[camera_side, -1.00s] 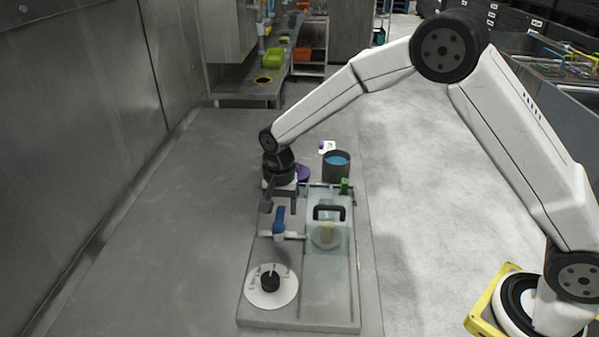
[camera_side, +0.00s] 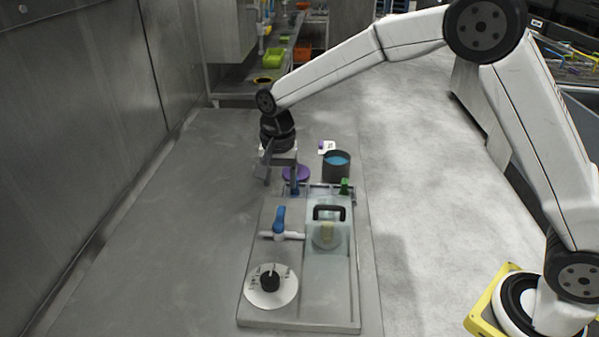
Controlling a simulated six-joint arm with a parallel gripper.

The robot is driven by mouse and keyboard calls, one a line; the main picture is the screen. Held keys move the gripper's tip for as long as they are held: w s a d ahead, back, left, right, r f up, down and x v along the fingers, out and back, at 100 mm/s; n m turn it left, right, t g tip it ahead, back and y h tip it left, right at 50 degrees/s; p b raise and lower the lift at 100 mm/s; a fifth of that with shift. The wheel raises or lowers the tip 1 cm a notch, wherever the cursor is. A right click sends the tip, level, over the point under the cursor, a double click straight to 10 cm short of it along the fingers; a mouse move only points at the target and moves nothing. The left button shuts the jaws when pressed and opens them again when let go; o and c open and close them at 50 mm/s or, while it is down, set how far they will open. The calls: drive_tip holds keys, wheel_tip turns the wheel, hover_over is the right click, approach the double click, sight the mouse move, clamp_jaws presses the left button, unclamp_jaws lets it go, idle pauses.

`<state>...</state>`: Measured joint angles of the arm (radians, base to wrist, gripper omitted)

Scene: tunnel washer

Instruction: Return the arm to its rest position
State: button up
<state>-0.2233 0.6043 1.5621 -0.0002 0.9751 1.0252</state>
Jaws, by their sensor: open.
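My gripper (camera_side: 279,178) hangs pointing down at the back end of the grey washer panel (camera_side: 300,324). Its jaws are open, with a gap between the fingers. A small blue part (camera_side: 294,186) shows just below and between the fingers; I cannot tell whether they touch it. In front stand a blue-handled valve (camera_side: 279,222) on a white pipe and a white dial (camera_side: 258,297) with a black knob. A clear cover (camera_side: 340,212) with a black handle (camera_side: 329,211) lies over the right bay.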

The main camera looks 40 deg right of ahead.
sight(342, 198)
drive_tip(key=shift+s+d, duration=0.25)
drive_tip(key=shift+d, duration=0.1)
drive_tip(key=s+d+n, duration=0.2)
drive_tip(key=s, duration=0.1)
drive_tip(key=s+d+n+t, duration=0.1)
drive_tip(key=s+d+n, duration=0.1)
drive_tip(key=s+d, duration=0.1)
drive_tip(key=s+d+n+t, duration=0.1)
drive_tip(key=s+d+n, duration=0.1)
drive_tip(key=s+d, duration=0.1)
drive_tip(key=shift+s+n, duration=0.4)
drive_tip(key=shift+s, duration=0.25)
drive_tip(key=s+d+f+n, duration=0.1)
drive_tip(key=s, duration=0.4)
drive_tip(key=s+d+f+n, duration=0.1)
drive_tip(key=s, duration=0.4)
drive_tip(key=shift+d+f+t, duration=0.25)
drive_tip(key=shift+f+t, duration=0.05)
